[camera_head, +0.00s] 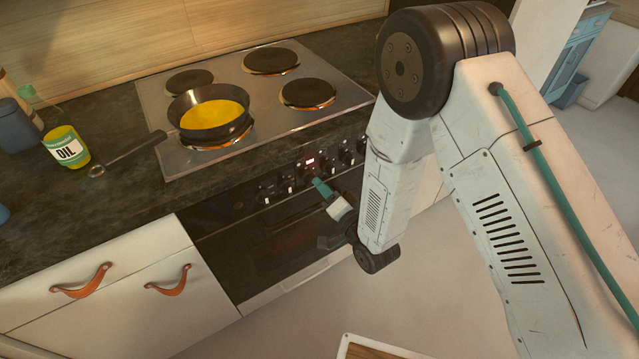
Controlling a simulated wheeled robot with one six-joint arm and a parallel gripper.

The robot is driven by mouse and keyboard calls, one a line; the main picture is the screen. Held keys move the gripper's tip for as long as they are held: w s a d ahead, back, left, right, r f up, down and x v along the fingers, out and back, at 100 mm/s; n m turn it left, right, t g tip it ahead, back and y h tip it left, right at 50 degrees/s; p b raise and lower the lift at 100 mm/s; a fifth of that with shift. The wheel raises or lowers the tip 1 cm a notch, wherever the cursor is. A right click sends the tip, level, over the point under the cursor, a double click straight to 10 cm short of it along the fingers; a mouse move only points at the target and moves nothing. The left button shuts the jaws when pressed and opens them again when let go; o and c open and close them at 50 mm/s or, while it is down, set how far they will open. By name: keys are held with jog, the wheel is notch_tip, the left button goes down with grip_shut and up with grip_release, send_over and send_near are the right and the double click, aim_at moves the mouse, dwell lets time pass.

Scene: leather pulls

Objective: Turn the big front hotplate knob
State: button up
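A row of small knobs (288,186) runs along the dark front panel of the cooker, on both sides of a small red lit display (310,161). Which knob belongs to the big front hotplate cannot be told. My gripper (321,187) has teal fingertips close to the panel, just below the display and near the middle knobs. It partly covers that area. Whether it touches or grasps a knob is too small to tell. The front left hotplate (222,143) is mostly under a black pan (212,118) with yellow contents. The front right hotplate (308,94) is bare.
The pan's handle (130,152) sticks out left over the dark counter (60,205). An oil tin (66,147) stands left of the handle. Drawers with orange leather pulls (168,281) are below the counter. The floor (300,310) in front is mostly clear, with a wooden-topped item (375,347) at the bottom.

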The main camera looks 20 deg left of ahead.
jog(key=v, duration=0.5)
dwell(0.4)
notch_tip(320, 180, down, 9)
jog(key=s+d+n+g+h, duration=0.2)
jog(key=n+g+h, duration=0.1)
jog(key=g+h, duration=0.15)
jog(key=d+n+g+h, duration=0.2)
jog(key=d+h, duration=0.3)
jog(key=d, duration=0.1)
jog(key=s+d+r+g+h, duration=0.2)
jog(key=d+r, duration=0.6)
jog(key=r, duration=0.1)
jog(key=s+d+r+g+h, duration=0.2)
jog(key=s+d+r+g, duration=0.1)
jog(key=d+r, duration=0.55)
jog(key=s+d+r+m, duration=0.1)
jog(key=s+d+r, duration=0.3)
jog(key=r, duration=0.3)
jog(key=s+d+r+m, duration=0.1)
jog(key=s+d+r, duration=0.4)
jog(key=r, duration=0.3)
jog(key=s+d+r+t, duration=0.1)
jog(key=s+d+r, duration=0.3)
jog(key=r, duration=0.4)
jog(key=shift+s+d+r+m, duration=0.15)
jog(key=shift+s+d+m, duration=0.25)
jog(key=shift+s, duration=0.45)
